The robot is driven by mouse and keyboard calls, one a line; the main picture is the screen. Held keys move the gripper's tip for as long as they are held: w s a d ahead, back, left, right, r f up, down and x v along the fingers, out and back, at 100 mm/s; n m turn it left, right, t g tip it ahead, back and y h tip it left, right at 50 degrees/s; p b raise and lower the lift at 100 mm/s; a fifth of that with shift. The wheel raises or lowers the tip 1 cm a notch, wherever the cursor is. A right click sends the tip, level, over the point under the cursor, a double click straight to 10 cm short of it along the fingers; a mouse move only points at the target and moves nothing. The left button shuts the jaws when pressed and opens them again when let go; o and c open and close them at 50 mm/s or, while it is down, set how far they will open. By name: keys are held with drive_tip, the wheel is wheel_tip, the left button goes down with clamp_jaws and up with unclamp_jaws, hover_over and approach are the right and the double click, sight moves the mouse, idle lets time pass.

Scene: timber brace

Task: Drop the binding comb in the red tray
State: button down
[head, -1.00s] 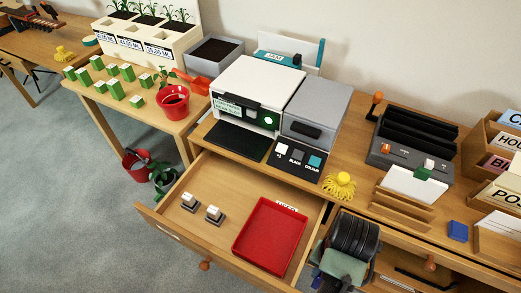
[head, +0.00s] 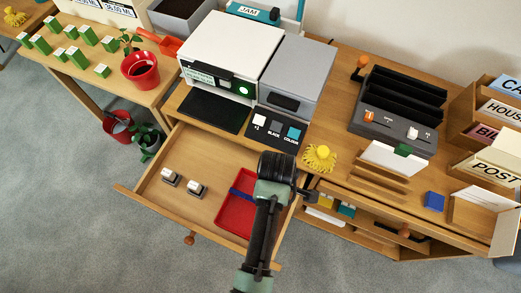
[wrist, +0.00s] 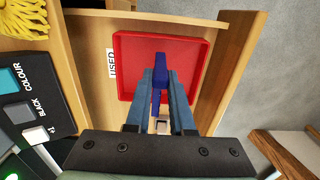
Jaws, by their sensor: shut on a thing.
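The red tray (head: 234,217) lies in the open drawer, right of its middle, partly hidden by my arm in the head view. In the wrist view the tray (wrist: 125,60) sits in front of my fingers, beside a "USED" label. My gripper (wrist: 160,78) is shut on the dark blue binding comb (wrist: 160,68) and holds it over the tray area. The comb also shows as a blue strip (head: 242,194) against the tray in the head view. Its height above the tray is hard to tell. My fingers are hidden in the head view.
Two small stampers (head: 197,190) stand in the drawer, left of the tray. The drawer's wooden wall (wrist: 236,70) rises close beside the tray. The drawer's left part is mostly bare.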

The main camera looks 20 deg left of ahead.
wheel_tip(320, 180, down, 9)
drive_tip(key=shift+s+f+b, duration=0.1)
drive_tip(key=shift+b, duration=0.65)
drive_tip(key=shift+f, duration=0.15)
drive_tip(key=c, duration=0.8)
unclamp_jaws()
